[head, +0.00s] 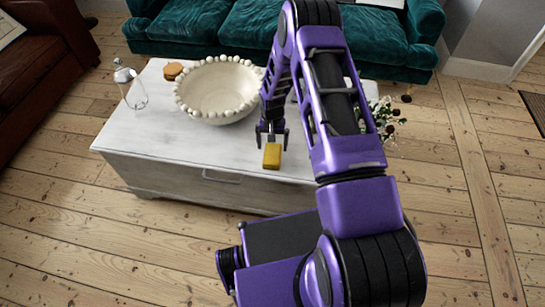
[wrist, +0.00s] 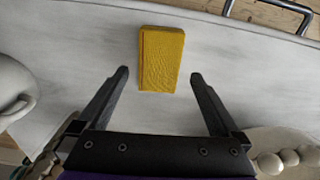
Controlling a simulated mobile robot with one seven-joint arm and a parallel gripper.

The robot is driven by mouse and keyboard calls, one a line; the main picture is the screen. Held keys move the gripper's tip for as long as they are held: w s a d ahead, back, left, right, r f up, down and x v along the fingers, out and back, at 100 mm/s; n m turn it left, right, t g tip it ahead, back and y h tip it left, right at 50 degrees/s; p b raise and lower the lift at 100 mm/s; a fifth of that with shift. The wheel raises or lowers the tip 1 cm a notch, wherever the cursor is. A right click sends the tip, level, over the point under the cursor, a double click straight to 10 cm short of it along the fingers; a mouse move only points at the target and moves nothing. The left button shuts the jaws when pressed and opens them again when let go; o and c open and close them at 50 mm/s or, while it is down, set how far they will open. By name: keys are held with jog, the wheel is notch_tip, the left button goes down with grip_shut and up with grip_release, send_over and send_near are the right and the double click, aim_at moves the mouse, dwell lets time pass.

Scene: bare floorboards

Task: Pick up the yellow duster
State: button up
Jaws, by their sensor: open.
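The yellow duster (head: 271,156) is a small block lying on the white chest near its front edge, above the handle side. In the wrist view the duster (wrist: 161,60) lies flat on the white top, just beyond my fingertips and roughly centred between them. My gripper (head: 271,132) is above the chest, right behind the duster in the head view. In the wrist view my gripper (wrist: 159,76) has its two dark fingers spread wide with nothing between them. I cannot tell the exact height of the fingers above the top.
The white chest (head: 140,135) also bears a beaded cream bowl (head: 220,90), a glass bottle (head: 130,88) and a brown round thing (head: 173,71). A plant (head: 384,115) shows at its right. A metal handle (wrist: 270,8) is on the chest front. A green sofa (head: 200,25) stands behind.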

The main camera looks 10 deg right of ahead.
aim_at(273, 154)
jog(key=shift+w+f+b, duration=0.1)
jog(key=shift+f+b, duration=0.3)
jog(key=shift+f, duration=2.3)
jog(key=shift+d, duration=0.1)
jog(key=c, duration=1.2)
jog(key=shift+o, duration=0.2)
notch_tip(273, 154, up, 10)
jog(key=p, duration=0.1)
